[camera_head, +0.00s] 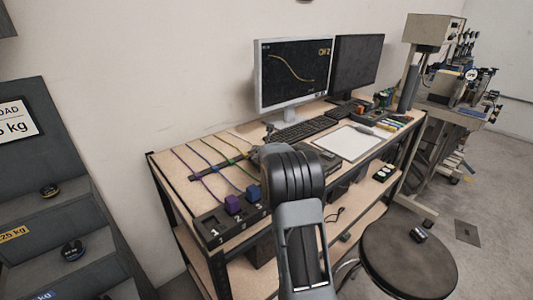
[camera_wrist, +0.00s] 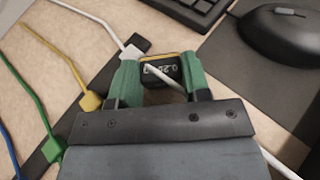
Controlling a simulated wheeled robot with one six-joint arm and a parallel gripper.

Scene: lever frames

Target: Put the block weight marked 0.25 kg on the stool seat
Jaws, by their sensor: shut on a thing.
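The block weight marked 0.25 (camera_wrist: 172,66) is a small dark block with a yellowish edge. In the wrist view it sits between the green fingers of my gripper (camera_wrist: 160,80), which is shut on it. A white cable crosses in front of it. In the head view my arm hides most of the gripper, which is over the desk. The stool seat (camera_head: 395,265) is a dark round disc at the lower right, apart from my gripper. A small dark block with a pale label (camera_head: 419,235) is on the seat's far part.
The desk (camera_head: 185,165) carries coloured cables, a keyboard (camera_head: 298,130), monitors (camera_head: 292,70) and a white board (camera_head: 348,142). A mouse (camera_wrist: 275,35) is right of the held block. A grey stepped rack (camera_head: 75,235) with dark weights stands at left. Machinery stands at back right.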

